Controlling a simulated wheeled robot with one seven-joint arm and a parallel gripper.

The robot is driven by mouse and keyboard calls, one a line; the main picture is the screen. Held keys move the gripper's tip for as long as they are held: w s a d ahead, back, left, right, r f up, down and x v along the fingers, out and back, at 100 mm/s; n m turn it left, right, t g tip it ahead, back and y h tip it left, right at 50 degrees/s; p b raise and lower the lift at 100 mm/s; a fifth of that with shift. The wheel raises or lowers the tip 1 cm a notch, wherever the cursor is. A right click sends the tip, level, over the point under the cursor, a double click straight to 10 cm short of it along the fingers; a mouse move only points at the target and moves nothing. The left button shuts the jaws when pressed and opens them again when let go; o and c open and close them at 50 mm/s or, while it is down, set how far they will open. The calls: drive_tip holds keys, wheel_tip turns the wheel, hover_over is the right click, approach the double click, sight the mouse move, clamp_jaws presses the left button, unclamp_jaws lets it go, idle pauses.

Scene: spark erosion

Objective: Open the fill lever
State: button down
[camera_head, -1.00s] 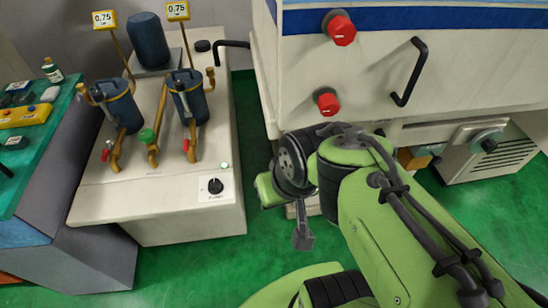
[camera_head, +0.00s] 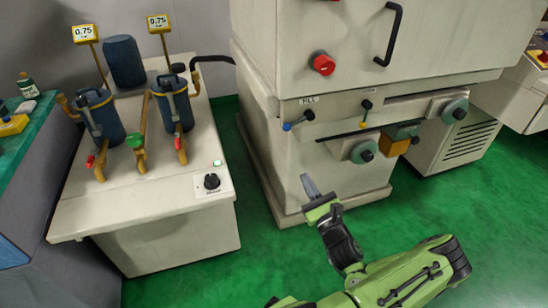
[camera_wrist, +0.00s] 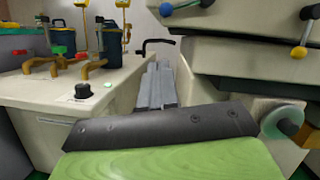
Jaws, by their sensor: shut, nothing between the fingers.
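The fill lever (camera_head: 299,120) is a short dark lever with a blue knob on the front of the white machine, under a label that seems to read FILL. Its knob points left and slightly down. The lever also shows at the top of the wrist view (camera_wrist: 183,5). My gripper (camera_head: 307,180) is shut and empty, below the lever and apart from it, in front of the machine's lower cabinet. In the wrist view the closed fingers (camera_wrist: 155,75) point at the gap between the pump unit and the machine.
A similar lever with a yellow knob (camera_head: 364,118) hangs to the right. Grey-green round handwheels (camera_head: 362,151) stick out lower right. The white pump unit (camera_head: 150,205) with blue filters stands left. Green floor (camera_head: 195,275) is free between them.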

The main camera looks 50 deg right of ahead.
sight(299, 121)
drive_tip(key=w+d+r+b, duration=0.1)
drive_tip(key=w+d+r, duration=0.1)
drive_tip(key=w, duration=0.3)
drive_tip(key=w+d+r+h, duration=0.1)
drive_tip(key=w+d+r, duration=0.2)
drive_tip(key=w+r, duration=0.1)
drive_tip(key=shift+w+d+r+m+b, duration=0.15)
drive_tip(key=shift+w+d+m+b, duration=0.05)
drive_tip(key=shift+w+m+b, duration=0.2)
